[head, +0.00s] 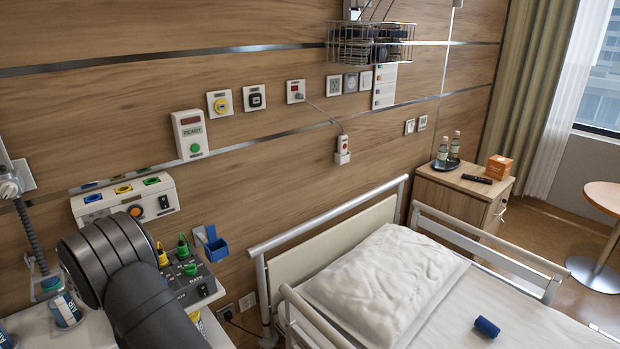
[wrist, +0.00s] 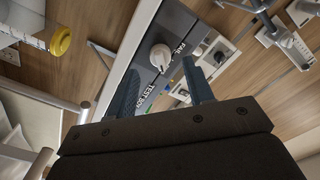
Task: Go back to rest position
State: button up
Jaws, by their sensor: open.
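My gripper shows in the wrist view (wrist: 160,68), with its two dark fingers spread apart and nothing between them.
Close to my arm are a white wall unit (head: 150,203), a black control box (head: 205,279) with green and yellow parts, and a blue holder (head: 215,245). A bed with a pillow (head: 385,275) and blue roll (head: 487,327) lies right. A yellow-capped container (wrist: 61,42) is upper left in the wrist view.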

jog(key=shift+x, duration=1.5)
jog(key=v, duration=1.7)
jog(key=x, duration=1.7)
jog(key=s+d+n, duration=0.4)
jog(key=n, duration=0.4)
jog(key=shift+s+d+n, duration=0.35)
jog(key=shift+d+n, duration=0.05)
